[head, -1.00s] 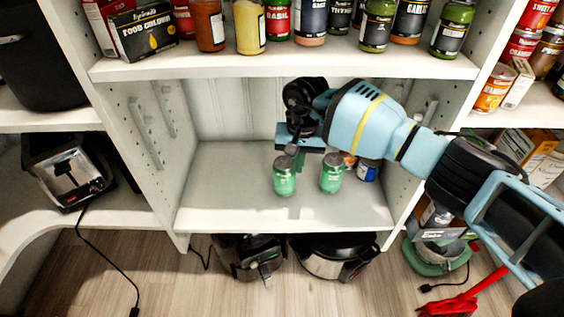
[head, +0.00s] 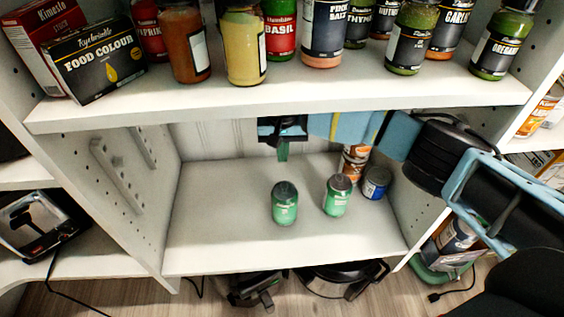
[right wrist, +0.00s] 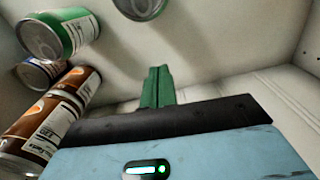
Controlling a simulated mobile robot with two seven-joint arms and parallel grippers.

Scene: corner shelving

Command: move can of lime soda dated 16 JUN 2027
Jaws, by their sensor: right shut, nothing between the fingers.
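Two green soda cans stand upright on the lower shelf in the head view, a left one (head: 285,207) and a right one (head: 337,198). Their dates are too small to read. My right gripper (head: 283,151) is behind and above the left can, apart from it, partly hidden by the upper shelf. In the right wrist view its green fingers (right wrist: 157,87) are together and empty. That view also shows one green can (right wrist: 66,34) at upper left and part of another can (right wrist: 140,7) at the top edge. My left gripper is not in view.
Orange-brown cans (head: 354,162) and a blue can (head: 376,184) stand at the lower shelf's right rear. The upper shelf (head: 290,105) overhangs my right arm and holds spice jars and a food colour box (head: 97,66). The lower shelf's left half (head: 215,220) is clear.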

